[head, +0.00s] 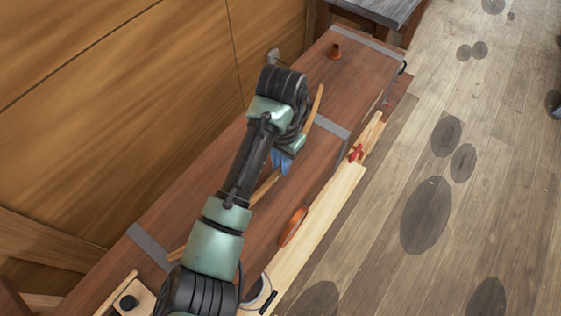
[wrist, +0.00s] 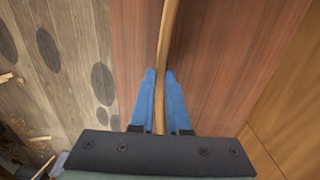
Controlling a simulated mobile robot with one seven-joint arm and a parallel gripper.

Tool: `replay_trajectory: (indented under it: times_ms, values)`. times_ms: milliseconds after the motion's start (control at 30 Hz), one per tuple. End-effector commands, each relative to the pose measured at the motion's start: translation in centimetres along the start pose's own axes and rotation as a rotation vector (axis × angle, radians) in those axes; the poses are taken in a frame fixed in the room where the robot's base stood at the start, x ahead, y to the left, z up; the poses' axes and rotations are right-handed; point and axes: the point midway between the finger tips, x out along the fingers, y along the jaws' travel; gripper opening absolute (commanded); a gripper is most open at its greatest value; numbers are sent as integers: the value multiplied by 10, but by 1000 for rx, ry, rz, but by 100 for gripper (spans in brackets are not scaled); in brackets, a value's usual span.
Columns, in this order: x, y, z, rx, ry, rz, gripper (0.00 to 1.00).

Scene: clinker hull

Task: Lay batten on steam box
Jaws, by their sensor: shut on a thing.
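The batten is a long, thin, slightly bent tan wooden strip (head: 317,106). My gripper (head: 282,163), with blue fingers, is shut on it near its middle. In the wrist view the batten (wrist: 168,35) runs between the two fingers (wrist: 160,75) and on past them. The steam box (head: 345,85) is a long reddish-brown wooden box with grey bands. Its top (wrist: 230,55) fills much of the wrist view under the batten. The batten lies roughly along the box's length, over its top. I cannot tell whether it touches. My arm hides part of the batten in the head view.
A hammer-like tool (head: 272,56) shows near the wall. The floor (head: 480,190) beyond is mostly clear.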

Motion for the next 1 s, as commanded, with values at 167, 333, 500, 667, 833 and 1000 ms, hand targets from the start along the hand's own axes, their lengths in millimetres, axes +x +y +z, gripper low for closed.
replay_trajectory:
  times_ms: [167,333,500,667,833,1000]
  values:
    - [16,0,0,-1,0,-1,0]
    - [18,0,0,0,1,-2,0]
    - [21,0,0,-1,1,-1,0]
    - [21,0,0,0,1,-1,38]
    - [21,0,0,0,1,-1,44]
    - [19,0,0,0,1,-2,44]
